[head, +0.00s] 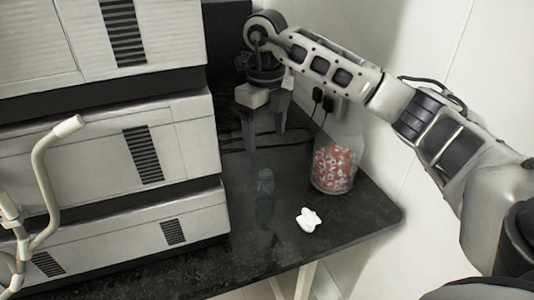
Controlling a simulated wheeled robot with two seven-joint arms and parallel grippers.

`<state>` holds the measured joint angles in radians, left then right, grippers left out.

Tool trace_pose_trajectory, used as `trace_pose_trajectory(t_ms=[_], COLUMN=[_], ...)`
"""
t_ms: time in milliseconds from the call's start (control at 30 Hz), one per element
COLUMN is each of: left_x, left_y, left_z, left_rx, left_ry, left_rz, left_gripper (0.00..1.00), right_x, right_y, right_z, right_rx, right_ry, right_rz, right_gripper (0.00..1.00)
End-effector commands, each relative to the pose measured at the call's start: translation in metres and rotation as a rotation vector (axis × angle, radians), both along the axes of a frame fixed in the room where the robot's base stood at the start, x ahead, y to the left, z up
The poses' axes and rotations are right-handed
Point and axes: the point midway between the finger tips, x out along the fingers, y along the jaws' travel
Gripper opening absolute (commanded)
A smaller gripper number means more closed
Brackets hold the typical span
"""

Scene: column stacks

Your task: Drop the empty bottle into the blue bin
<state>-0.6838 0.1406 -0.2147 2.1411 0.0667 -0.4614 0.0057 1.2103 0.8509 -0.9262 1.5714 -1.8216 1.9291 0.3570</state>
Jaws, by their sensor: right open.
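A small see-through, dark teal bottle (265,198) appears to stand on the black bench top (365,212), close to the right side of the stacked instruments. Its outline is faint against the dark surface. My right gripper (265,140) is open and points down above and behind the bottle, with nothing seen between its fingers. It looks apart from the bottle. My left gripper is not in view. No blue bin shows in this view.
A clear jar of red and white pieces (336,165) stands right of the bottle, below my right forearm. A small white object (308,219) lies near the front edge. Stacked grey instruments (160,150) fill the left. A pale bent tube (45,160) is at far left.

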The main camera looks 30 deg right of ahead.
Motion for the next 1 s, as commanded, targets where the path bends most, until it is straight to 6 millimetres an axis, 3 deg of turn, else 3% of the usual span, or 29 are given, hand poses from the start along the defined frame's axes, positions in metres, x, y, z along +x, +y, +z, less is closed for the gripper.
trace_pose_trajectory(t_ms=[100, 267, 700, 1000], left_x=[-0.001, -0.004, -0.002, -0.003], left_y=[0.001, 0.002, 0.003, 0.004], left_z=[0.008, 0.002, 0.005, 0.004], left_rx=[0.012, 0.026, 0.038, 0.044], left_ry=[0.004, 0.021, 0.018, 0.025], left_rz=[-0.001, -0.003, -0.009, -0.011], left_gripper=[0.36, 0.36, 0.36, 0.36], right_x=[0.005, 0.008, 0.007, 0.006], right_y=[0.002, 0.004, 0.004, 0.003], right_z=[-0.002, -0.014, -0.099, -0.124], right_rx=[-0.001, 0.0, 0.001, 0.001], right_ry=[0.002, 0.002, 0.003, 0.001], right_rz=[0.23, 0.412, 0.43, 0.429], right_gripper=[0.72, 0.72, 0.72, 0.72])
